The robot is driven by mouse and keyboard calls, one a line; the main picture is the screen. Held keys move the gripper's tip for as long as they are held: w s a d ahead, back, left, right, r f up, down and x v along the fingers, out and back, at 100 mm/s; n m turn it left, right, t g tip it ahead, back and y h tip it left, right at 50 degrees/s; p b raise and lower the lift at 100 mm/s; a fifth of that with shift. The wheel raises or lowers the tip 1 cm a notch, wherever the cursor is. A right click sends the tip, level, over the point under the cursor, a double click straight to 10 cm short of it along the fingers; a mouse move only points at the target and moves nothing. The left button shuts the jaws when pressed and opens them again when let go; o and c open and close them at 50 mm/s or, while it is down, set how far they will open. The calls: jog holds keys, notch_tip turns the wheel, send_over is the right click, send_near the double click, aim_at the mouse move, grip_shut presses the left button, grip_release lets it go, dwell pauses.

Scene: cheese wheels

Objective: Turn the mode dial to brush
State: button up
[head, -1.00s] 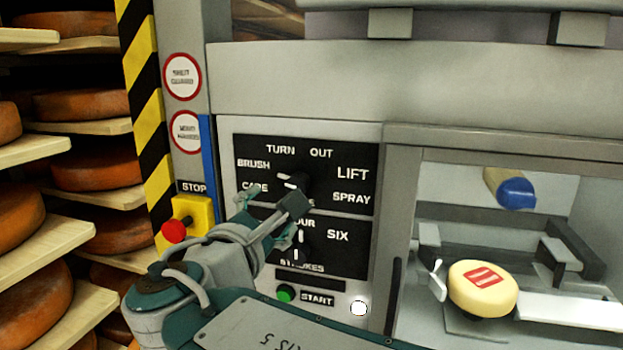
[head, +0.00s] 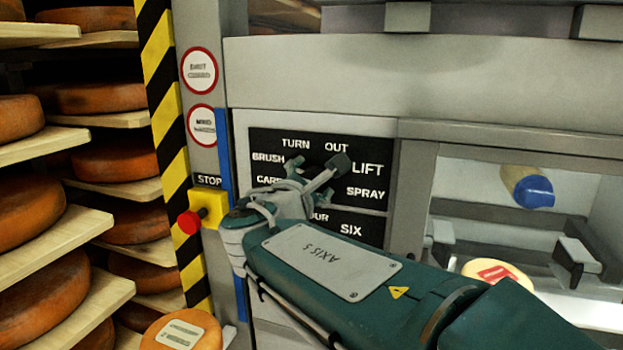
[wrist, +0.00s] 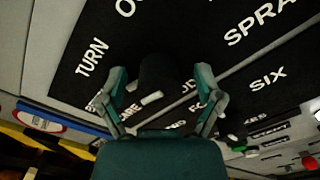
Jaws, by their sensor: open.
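The mode dial (wrist: 158,72) is a dark knob with a white mark, on a black panel in the wrist view. My gripper (wrist: 160,88) is open, one finger on each side of the knob; whether the fingers touch it I cannot tell. In the head view my gripper (head: 317,172) covers most of the dial. The label BRUSH (head: 268,159) is to its left, with TURN and OUT above and LIFT and SPRAY to the right. Which label the dial's mark points to is unclear.
A lower dial (wrist: 236,132) is near the right finger in the wrist view. The red stop button (head: 189,222) is on a yellow box left of the panel. Shelves of cheese wheels (head: 120,163) fill the left. A pale cheese (head: 497,270) sits in the bay at right.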

jog(key=c, duration=1.1)
jog(key=shift+m, duration=1.2)
jog(key=shift+c, duration=0.2)
jog(key=o, duration=1.1)
jog(key=shift+o, duration=0.2)
jog(key=shift+s, duration=0.1)
jog(key=v, duration=1.2)
jog(key=shift+a, duration=0.1)
